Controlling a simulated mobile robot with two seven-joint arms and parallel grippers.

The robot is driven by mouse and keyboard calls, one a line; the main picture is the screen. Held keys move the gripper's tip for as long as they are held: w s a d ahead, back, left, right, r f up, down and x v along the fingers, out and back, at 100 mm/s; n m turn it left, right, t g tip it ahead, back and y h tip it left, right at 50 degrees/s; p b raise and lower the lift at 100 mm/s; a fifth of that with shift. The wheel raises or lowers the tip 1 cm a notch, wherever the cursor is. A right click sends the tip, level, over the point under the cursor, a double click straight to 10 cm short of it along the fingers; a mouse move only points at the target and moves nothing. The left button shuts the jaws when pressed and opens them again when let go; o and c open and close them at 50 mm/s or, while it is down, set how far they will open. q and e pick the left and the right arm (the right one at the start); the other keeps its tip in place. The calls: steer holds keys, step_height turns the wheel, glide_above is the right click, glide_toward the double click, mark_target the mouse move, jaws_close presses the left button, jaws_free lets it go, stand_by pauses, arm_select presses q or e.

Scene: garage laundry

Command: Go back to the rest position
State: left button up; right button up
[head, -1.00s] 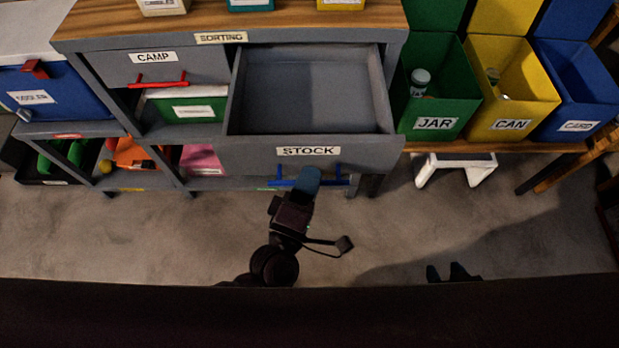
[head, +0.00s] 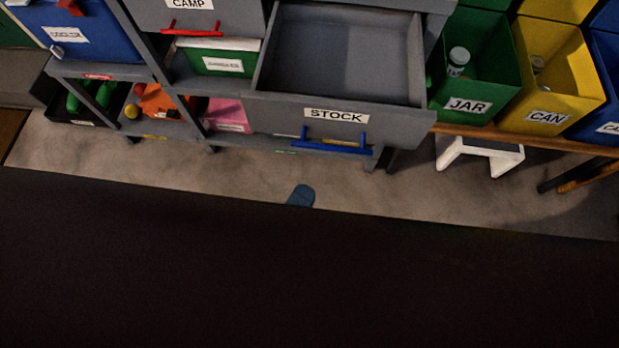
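The STOCK drawer is pulled out and looks empty inside. My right gripper is not in view.
The CAMP drawer (head: 228,16) with a red handle is shut at upper left. A green JAR bin (head: 492,88) holds a jar, and a yellow CAN bin (head: 562,110) holds a can. A white step stool (head: 480,152) stands below.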

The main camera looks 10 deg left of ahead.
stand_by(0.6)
arm_select(q)
steer(key=w+a+f+m+g+y+p, duration=0.1)
steer(key=w+a+f+m+g+p, duration=0.15)
steer(key=a+m+g, duration=0.8)
steer(key=s+a+m+t+y+p, duration=0.3)
steer(key=s+a+y+p, duration=0.2)
steer(key=a, duration=0.8)
steer(key=s+y, duration=0.1)
steer(key=s, duration=0.2)
steer(key=shift+r+y, duration=0.25)
steer(key=shift+y, duration=0.15)
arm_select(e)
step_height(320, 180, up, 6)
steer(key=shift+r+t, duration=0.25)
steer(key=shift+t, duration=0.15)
